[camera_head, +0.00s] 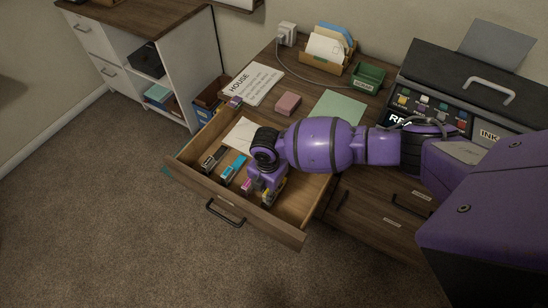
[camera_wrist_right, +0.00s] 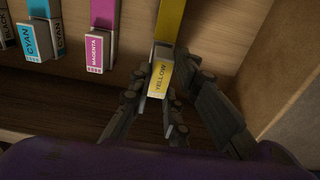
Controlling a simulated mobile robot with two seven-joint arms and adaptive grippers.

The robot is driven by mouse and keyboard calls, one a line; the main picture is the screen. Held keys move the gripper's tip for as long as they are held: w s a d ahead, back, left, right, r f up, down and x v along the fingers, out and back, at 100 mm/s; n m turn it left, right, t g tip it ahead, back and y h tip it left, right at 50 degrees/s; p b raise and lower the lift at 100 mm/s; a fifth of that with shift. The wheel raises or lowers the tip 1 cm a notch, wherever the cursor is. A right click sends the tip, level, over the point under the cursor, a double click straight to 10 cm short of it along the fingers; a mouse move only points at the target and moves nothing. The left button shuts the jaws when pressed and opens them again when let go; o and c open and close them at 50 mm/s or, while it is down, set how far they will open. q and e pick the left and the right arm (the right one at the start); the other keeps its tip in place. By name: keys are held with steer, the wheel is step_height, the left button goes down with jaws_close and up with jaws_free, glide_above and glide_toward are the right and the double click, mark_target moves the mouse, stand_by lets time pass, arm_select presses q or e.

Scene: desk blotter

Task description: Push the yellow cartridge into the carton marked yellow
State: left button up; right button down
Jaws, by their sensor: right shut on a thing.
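In the right wrist view, a block with a yellow end face lettered YELLOW, the yellow cartridge (camera_wrist_right: 160,80), sits between the fingers of my right gripper (camera_wrist_right: 158,94), which is shut on it. A yellow strip (camera_wrist_right: 171,18) runs straight back behind it; I cannot clearly tell where the cartridge ends and the yellow carton begins. In the head view my right gripper (camera_head: 267,181) reaches down into the open drawer, at the right of the row, and covers most of the yellow item (camera_head: 273,193). My left gripper is not in view.
A magenta-labelled block (camera_wrist_right: 95,51) and cyan-labelled blocks (camera_wrist_right: 29,42) lie left of the yellow one. The drawer's side wall (camera_wrist_right: 288,85) is close on the right. An envelope (camera_head: 240,134) lies farther back in the drawer. A printer (camera_head: 470,85) stands on the desk.

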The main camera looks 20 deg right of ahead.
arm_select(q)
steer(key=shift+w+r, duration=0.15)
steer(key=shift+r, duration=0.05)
arm_select(e)
steer(key=shift+w, duration=0.1)
